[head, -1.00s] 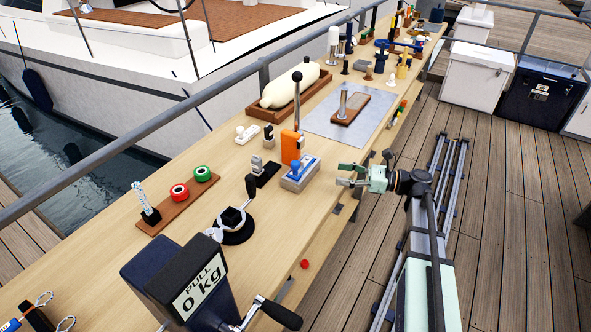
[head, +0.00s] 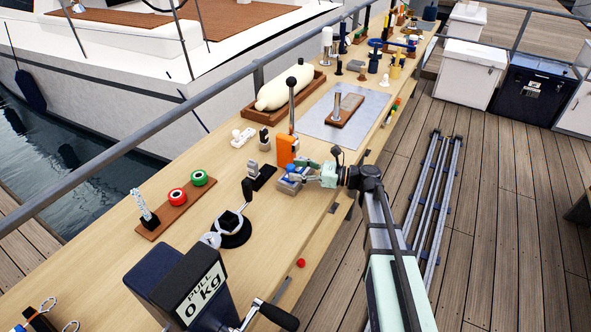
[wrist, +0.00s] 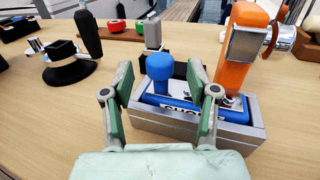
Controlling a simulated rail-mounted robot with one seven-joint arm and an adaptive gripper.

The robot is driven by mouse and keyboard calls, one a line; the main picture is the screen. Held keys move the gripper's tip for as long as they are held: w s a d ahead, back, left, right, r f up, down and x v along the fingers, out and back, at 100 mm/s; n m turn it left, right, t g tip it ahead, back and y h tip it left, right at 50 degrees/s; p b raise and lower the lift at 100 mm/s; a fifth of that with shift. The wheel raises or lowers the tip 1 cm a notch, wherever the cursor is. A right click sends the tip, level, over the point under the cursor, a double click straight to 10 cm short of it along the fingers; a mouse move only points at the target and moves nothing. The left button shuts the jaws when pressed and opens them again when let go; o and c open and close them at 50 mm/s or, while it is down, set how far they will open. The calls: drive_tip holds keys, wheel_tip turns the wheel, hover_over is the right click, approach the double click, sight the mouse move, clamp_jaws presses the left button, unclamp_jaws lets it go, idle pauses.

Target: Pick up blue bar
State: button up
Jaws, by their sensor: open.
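The blue bar (wrist: 178,103) lies in a grey metal box (wrist: 163,129), with white lettering partly hidden on its front. A blue round knob (wrist: 160,66) stands up at its left part. In the head view the grey box (head: 287,187) is mostly covered by my gripper (head: 291,171). My gripper (wrist: 168,88) is open in the wrist view. Its green fingers appear on either side of the knob, over the near side of the box. I cannot tell whether they touch the bar.
An orange block (wrist: 242,45) with a metal clamp stands close behind the box at the right. A small grey-and-black piece (wrist: 153,35) is behind the knob. A black round base with a crank (head: 233,228) is to the left. Bare wood (head: 270,235) lies in front.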

drive_tip(key=shift+w+a, duration=0.2)
drive_tip(key=shift+a, duration=0.9)
drive_tip(key=shift+c, duration=0.4)
clamp_jaws()
drive_tip(key=shift+r, duration=0.2)
